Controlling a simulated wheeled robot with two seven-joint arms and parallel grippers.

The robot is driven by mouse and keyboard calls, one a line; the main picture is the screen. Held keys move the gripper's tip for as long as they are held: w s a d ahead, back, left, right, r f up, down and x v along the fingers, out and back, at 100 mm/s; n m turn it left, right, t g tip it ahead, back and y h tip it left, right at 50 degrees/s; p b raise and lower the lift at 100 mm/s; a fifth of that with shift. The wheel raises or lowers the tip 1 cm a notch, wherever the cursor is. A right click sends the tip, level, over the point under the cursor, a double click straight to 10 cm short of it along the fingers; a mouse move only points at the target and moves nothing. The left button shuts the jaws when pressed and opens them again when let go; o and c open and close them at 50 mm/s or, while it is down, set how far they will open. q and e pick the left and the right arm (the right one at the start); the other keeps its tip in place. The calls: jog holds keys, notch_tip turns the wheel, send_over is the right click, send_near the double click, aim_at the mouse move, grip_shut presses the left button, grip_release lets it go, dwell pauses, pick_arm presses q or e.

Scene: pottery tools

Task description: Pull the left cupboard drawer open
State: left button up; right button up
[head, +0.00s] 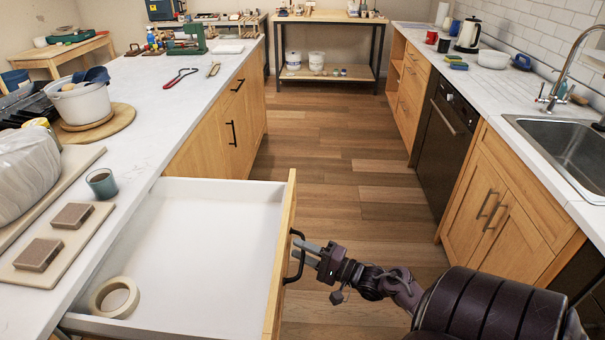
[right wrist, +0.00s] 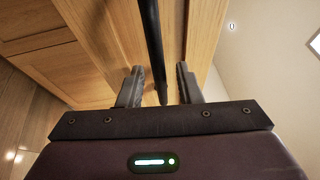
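The left cupboard drawer (head: 281,255) stands pulled out from the left counter, with its white inside showing. A roll of tape (head: 134,298) lies in its near left corner. The black drawer handle (head: 301,268) is on the wooden front panel. My right gripper (head: 308,251) is at the handle, reaching in from the right. In the right wrist view, the fingers of my right gripper (right wrist: 160,84) are apart, one on each side of the black handle bar (right wrist: 151,40), with visible gaps. My left gripper is not in view.
The left counter (head: 150,140) holds a cup (head: 102,183), boards, a white pot (head: 80,103) and tools. The right counter has a sink (head: 566,150) and a kettle (head: 468,34). The wooden floor (head: 340,180) between the counters is clear.

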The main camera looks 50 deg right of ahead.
jog(key=v, duration=0.7)
jog(key=shift+s+b, duration=0.4)
jog(key=shift+b, duration=0.05)
